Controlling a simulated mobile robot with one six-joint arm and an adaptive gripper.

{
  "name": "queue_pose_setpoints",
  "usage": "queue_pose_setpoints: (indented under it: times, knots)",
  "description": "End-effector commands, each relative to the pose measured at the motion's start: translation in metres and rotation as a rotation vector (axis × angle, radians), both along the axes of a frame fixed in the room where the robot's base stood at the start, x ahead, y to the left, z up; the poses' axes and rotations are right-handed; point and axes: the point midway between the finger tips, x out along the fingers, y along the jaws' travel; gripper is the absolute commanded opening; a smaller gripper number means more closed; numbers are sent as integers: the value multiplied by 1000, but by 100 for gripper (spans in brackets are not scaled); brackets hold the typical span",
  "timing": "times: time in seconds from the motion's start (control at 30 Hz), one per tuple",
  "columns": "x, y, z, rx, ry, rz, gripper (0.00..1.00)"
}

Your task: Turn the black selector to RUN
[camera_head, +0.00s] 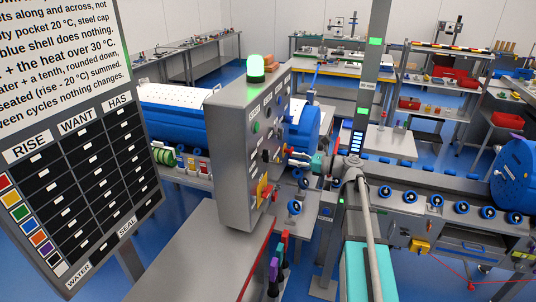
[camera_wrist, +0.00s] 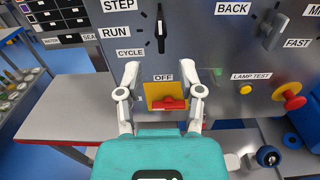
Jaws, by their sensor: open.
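The black selector (camera_wrist: 160,30) is on the grey control panel, at the top of the wrist view. Its bar stands about upright. The labels STEP, RUN (camera_wrist: 115,33) and CYCLE lie to its left, from top to bottom; the bar does not point at RUN. My gripper (camera_wrist: 162,70) is open and empty, its two fingers apart below the selector. A red handle on a yellow plate (camera_wrist: 155,90), labelled OFF, shows between the fingers. In the head view my gripper (camera_head: 298,157) is just right of the panel face. I cannot tell whether the fingers touch anything.
The control panel (camera_head: 232,150) carries a lit green lamp (camera_head: 256,66). A grey lever (camera_wrist: 272,30) is right of the selector; a yellow lamp-test button (camera_wrist: 246,88) and a red mushroom button (camera_wrist: 294,102) are lower right. A grey table (camera_head: 190,265) stands below.

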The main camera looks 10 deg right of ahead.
Motion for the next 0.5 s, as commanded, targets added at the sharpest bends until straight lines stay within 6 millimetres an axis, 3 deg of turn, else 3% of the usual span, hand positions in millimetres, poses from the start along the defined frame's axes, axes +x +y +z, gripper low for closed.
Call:
queue_pose_setpoints:
  times: [0.5]
  knots:
    - [37,63,0,0,0,0,49]
